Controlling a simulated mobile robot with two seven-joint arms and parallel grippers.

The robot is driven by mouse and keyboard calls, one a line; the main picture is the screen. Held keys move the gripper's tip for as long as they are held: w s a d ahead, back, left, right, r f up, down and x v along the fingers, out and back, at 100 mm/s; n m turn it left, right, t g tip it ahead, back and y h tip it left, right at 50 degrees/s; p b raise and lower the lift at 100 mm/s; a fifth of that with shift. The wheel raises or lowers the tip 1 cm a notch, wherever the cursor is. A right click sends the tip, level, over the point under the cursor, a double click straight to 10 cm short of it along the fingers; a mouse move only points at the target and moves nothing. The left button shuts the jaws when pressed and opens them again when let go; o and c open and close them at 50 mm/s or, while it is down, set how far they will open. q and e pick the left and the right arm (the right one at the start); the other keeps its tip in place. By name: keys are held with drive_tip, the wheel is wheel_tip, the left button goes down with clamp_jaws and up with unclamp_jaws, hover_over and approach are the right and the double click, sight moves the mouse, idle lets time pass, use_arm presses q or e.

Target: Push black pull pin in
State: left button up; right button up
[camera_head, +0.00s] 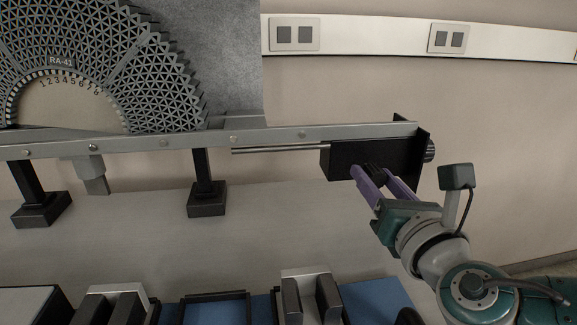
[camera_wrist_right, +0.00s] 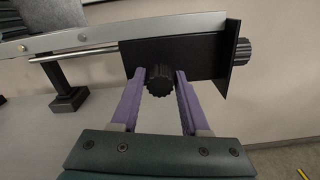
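A black ribbed knob (camera_wrist_right: 159,79), which looks like the pull pin, sticks out from the front of a black box-shaped bracket (camera_head: 344,158) at the right end of a grey metal rail. It also shows in the head view (camera_head: 374,172). My right gripper (camera_wrist_right: 160,76) has its purple fingers on either side of this knob. The knob nearly fills the space between them; I cannot tell whether they touch it. A second black ribbed knob (camera_wrist_right: 243,51) sits on the bracket's right end plate. How far the pin sticks out is hard to see. My left gripper is not in view.
The grey rail (camera_head: 270,136) runs left above a thin metal rod (camera_head: 280,149). A latticed fan-shaped specimen (camera_head: 150,75) stands at upper left. Black feet (camera_head: 207,199) support the rail. Dark fixtures (camera_head: 305,284) line the front edge. The bench between is clear.

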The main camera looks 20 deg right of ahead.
clamp_jaws()
idle(1.0)
